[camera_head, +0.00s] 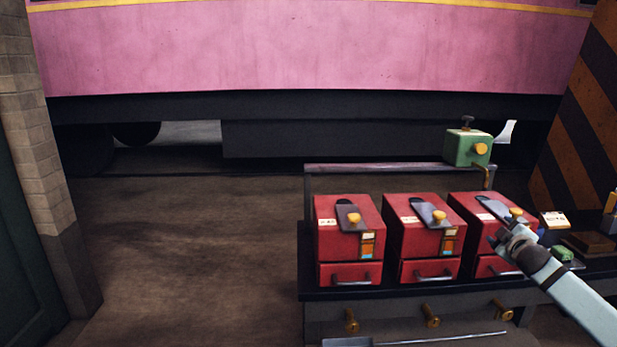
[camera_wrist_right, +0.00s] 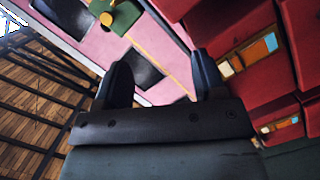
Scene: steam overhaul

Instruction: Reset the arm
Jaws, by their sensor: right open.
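My right arm comes in from the lower right in the head view. Its gripper (camera_head: 500,240) is over the front of the rightmost red box (camera_head: 474,212) and hides part of it; I cannot tell whether it touches. In the right wrist view the two dark fingers of this gripper (camera_wrist_right: 162,76) stand apart with nothing between them. Red boxes (camera_wrist_right: 245,62) show to their right there. My left gripper is not in view.
Two more red boxes, the left one (camera_head: 342,240) and the middle one (camera_head: 415,238), stand on the dark bench. A green box (camera_head: 467,148) with a yellow knob is behind. Brass knobs (camera_head: 431,315) line the bench front. The floor (camera_head: 190,250) at left is clear.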

